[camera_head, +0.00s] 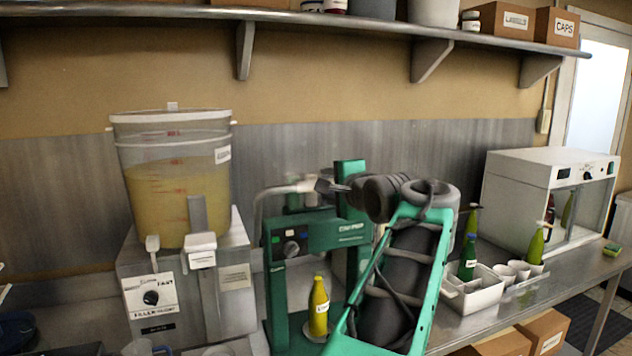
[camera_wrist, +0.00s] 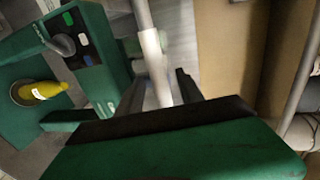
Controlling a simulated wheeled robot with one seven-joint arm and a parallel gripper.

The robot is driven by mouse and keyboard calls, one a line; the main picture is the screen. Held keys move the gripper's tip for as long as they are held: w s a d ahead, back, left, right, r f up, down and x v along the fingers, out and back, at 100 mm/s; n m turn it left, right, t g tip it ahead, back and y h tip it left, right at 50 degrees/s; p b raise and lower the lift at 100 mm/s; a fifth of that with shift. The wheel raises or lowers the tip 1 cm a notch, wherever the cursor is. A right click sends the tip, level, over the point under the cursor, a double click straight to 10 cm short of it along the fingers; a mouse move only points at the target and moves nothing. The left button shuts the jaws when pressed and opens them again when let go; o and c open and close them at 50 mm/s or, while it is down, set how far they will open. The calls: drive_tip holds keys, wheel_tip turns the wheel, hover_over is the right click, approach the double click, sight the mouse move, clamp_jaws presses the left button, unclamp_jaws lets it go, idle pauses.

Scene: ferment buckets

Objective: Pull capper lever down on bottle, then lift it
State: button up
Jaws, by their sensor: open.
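The green capper (camera_head: 322,236) stands on the bench in the middle of the head view. A yellow bottle (camera_head: 318,308) with a yellow cap stands upright on its base, below the head; the bottle also shows at the left of the wrist view (camera_wrist: 42,91). The capper's pale lever (camera_head: 282,190) is raised, curving up from the left side of the machine. My gripper (camera_head: 335,186) is open at the lever's end. In the wrist view, the lever (camera_wrist: 150,48) runs down between the open fingers (camera_wrist: 158,88). Whether either finger touches it I cannot tell.
A filler with a tub of yellow liquid (camera_head: 175,190) stands left of the capper. At right are a white bin (camera_head: 478,297) with a green bottle and cups, and a white cabinet (camera_head: 520,190). A shelf (camera_head: 330,22) runs along the wall above.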

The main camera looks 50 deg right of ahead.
drive_tip(key=p+x, duration=0.1)
drive_tip(key=x, duration=0.5)
drive_tip(key=shift+s, duration=0.1)
clamp_jaws()
drive_tip(key=shift+f, duration=0.1)
idle(1.0)
